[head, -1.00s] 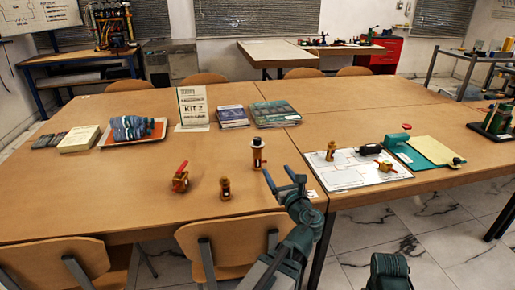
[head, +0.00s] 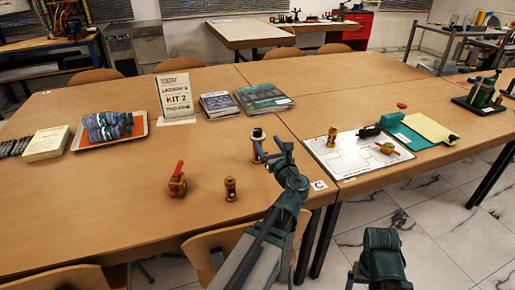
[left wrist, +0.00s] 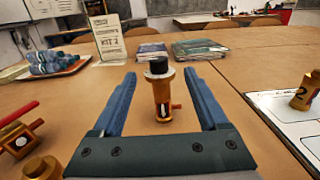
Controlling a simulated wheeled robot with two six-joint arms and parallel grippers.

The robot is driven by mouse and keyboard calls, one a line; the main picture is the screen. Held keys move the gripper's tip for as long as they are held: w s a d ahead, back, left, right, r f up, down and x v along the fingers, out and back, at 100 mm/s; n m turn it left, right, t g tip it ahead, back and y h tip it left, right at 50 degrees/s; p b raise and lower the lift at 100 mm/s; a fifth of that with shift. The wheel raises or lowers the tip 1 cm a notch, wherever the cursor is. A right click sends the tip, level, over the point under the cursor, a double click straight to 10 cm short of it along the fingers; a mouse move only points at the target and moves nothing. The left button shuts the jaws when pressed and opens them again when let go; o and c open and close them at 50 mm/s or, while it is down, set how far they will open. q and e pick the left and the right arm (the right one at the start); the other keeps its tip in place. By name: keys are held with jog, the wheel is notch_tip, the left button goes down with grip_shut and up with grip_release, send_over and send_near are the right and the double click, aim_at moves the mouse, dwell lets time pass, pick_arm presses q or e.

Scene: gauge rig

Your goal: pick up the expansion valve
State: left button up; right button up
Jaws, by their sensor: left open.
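In the left wrist view the valve (left wrist: 161,95) appears between my fingers. My left gripper (head: 269,148) is open and empty, low beside the valve; its fingers partly cover the valve in the head view. In the left wrist view the open gripper (left wrist: 159,74) has one blue finger on each side of the valve, with no visible contact.
A brass valve with a red lever (head: 177,184) and a small brass fitting (head: 231,189) stand left of the gripper. A white sheet (head: 345,160) with several parts lies right. Booklets (head: 263,99), a sign (head: 175,100) and a tray (head: 77,145) stand behind.

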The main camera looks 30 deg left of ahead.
aim_at(259, 134)
pick_arm(q)
jog(key=x, duration=0.5)
jog(key=shift+a+f, duration=0.1)
jog(key=shift+f, duration=0.15)
jog(key=x, duration=0.2)
jog(key=b+x, duration=0.1)
jog(key=x, duration=0.1)
jog(key=shift+a+f, duration=0.2)
jog(key=shift+f, duration=0.05)
grip_shut()
dwell(1.0)
